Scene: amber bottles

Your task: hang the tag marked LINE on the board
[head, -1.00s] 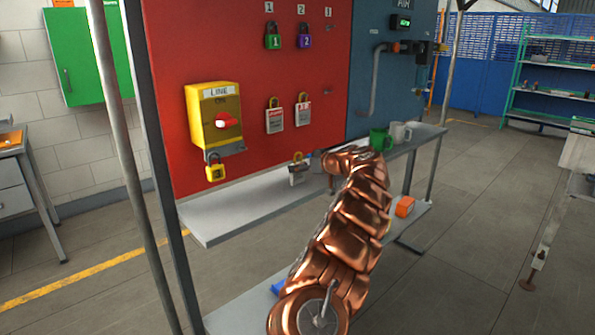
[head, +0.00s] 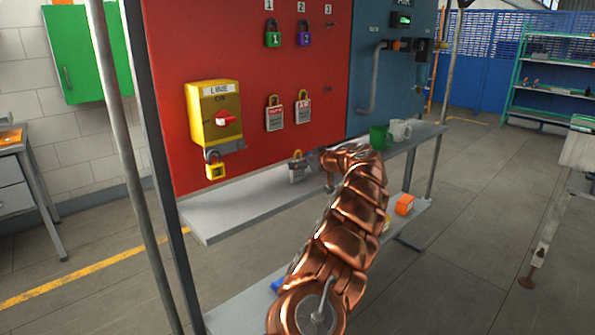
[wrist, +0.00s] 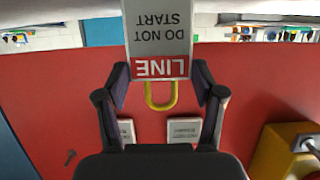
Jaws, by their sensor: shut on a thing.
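My gripper (wrist: 160,78) is shut on the tag marked LINE (wrist: 158,38), a white card with a red band, the words DO NOT START and a yellow loop. The tag is upside down in the wrist view. In the head view the held tag (head: 297,172) is in front of the lower red board (head: 230,50), above the shelf; my arm mostly hides the gripper. Two other tags hang on the board, a left one (head: 274,117) and a right one (head: 303,110). A bare peg (head: 328,89) is to their right.
A yellow LINE switch box (head: 213,112) with a yellow padlock (head: 215,168) is at the left. Green and purple locks hang above. The grey shelf (head: 225,212) juts out below the board, with green and white mugs (head: 400,130) at its right end.

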